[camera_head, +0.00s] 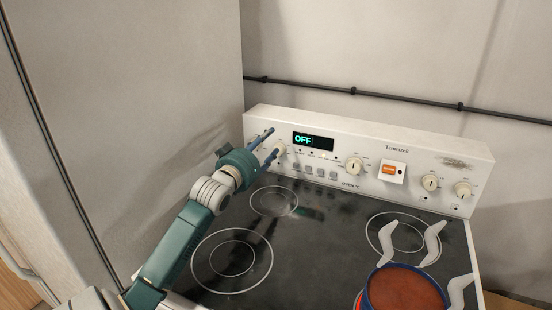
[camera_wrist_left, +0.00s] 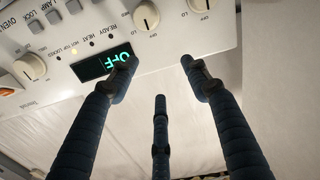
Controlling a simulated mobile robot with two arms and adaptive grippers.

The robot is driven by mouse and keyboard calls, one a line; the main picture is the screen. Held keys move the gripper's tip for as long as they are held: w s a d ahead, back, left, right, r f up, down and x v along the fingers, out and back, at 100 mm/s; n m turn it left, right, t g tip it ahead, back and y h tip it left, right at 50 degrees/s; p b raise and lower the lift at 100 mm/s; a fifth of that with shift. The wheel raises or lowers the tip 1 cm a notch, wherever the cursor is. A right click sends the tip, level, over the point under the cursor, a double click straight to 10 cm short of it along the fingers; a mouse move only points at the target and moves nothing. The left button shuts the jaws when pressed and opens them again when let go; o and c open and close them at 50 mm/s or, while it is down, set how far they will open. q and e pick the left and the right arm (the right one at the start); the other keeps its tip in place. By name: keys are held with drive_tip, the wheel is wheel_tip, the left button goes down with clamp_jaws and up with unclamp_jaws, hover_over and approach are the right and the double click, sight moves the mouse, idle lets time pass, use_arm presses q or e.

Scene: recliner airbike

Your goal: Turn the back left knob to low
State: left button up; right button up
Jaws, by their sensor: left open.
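The white control panel (camera_head: 325,150) at the back of the stove has a pair of round white knobs at its left end. The inner left knob (camera_head: 280,148) shows beside my gripper, and also in the upside-down left wrist view (camera_wrist_left: 146,15). The outer left knob (camera_wrist_left: 200,4) is cut by the top edge of the wrist view. In the head view it is mostly hidden by my gripper. My left gripper (camera_head: 271,143) is open and empty, its dark blue fingers spread in front of these knobs. I cannot tell whether a finger touches a knob.
The display (camera_head: 313,141) reads OFF. A middle knob (camera_head: 353,165), an orange switch (camera_head: 394,170) and two right knobs (camera_head: 430,182) share the panel. A pot of red food (camera_head: 403,292) stands front right, with pale bent pieces around it. A wall (camera_head: 150,90) stands close on the left.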

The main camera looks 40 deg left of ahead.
use_arm(q)
wheel_tip(320, 180, down, 7)
drive_tip(key=shift+w+r, duration=0.1)
drive_tip(key=shift+w, duration=0.05)
drive_tip(key=p+x, duration=0.1)
drive_tip(key=x, duration=0.6)
drive_tip(key=shift+w, duration=0.1)
drive_tip(key=shift+c, duration=0.2)
drive_tip(key=shift+r, duration=0.1)
drive_tip(key=c, duration=1.1)
